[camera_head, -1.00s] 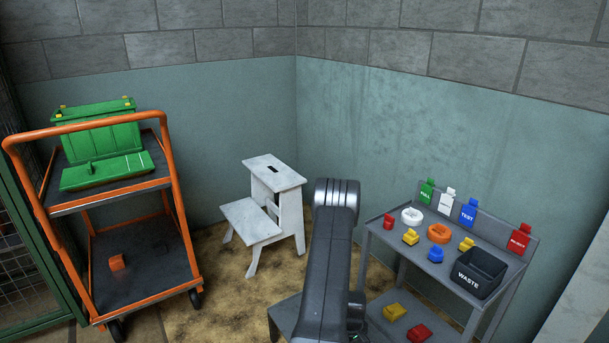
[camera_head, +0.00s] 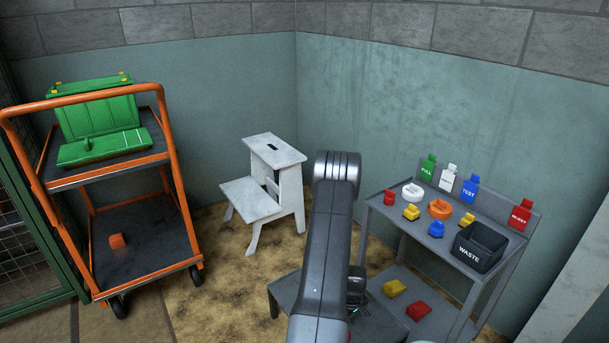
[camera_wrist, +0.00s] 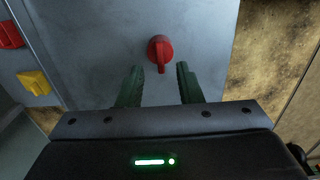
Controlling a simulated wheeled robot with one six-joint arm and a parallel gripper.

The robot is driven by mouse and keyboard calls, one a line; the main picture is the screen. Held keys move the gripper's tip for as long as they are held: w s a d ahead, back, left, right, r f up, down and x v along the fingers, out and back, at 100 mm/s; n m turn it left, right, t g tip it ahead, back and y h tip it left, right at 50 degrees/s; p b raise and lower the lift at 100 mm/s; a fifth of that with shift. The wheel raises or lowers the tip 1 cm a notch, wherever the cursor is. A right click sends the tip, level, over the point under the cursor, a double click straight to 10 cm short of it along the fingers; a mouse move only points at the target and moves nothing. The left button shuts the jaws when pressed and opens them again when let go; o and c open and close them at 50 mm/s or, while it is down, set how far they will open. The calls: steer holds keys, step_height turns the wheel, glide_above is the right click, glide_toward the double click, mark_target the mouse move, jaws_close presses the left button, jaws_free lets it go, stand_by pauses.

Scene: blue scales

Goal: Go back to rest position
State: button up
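My gripper (camera_wrist: 160,70) shows in the wrist view with its two dark green fingers apart. It is open, with nothing held between the fingers. A red knob-like piece (camera_wrist: 160,50) stands on a grey surface (camera_wrist: 100,50) just beyond the fingertips, apart from both fingers. In the head view my arm rises in the middle and hides much of the low grey table (camera_head: 285,293) behind it. The gripper's fingers cannot be made out in the head view.
A grey workbench (camera_head: 400,225) at right holds coloured parts, labelled tags and a black waste bin (camera_head: 480,247). A white step stool (camera_head: 262,215) stands behind. An orange trolley (camera_head: 180,185) with a green case (camera_head: 105,150) is at left. Floor between trolley and stool is clear.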

step_height(320, 180, up, 11)
steer(key=p, duration=0.3)
step_height(320, 180, down, 15)
steer(key=b, duration=0.4)
steer(key=shift+r+b, duration=0.1)
steer(key=shift+b, duration=0.25)
steer(key=s+r+n+g+h+p, duration=0.25)
steer(key=r+n+p, duration=0.45)
steer(key=r, duration=0.5)
steer(key=s+r+n+g+h+p, duration=0.1)
steer(key=s+r+n+g+p, duration=0.3)
steer(key=r+p, duration=0.7)
steer(key=w+r+n+t+h+p, duration=0.2)
steer(key=w+r+n+h, duration=0.1)
steer(key=r, duration=0.4)
steer(key=w+a+r+n+t+h+p, duration=0.1)
steer(key=w+r+n+t+h+p, duration=0.1)
steer(key=w+r+n+h, duration=0.2)
steer(key=shift+w+a+r+n+h, duration=0.2)
steer(key=shift+r+n+h, duration=0.85)
steer(key=shift+r+n, duration=0.9)
steer(key=shift+s+t, duration=0.15)
steer(key=shift+t, duration=0.1)
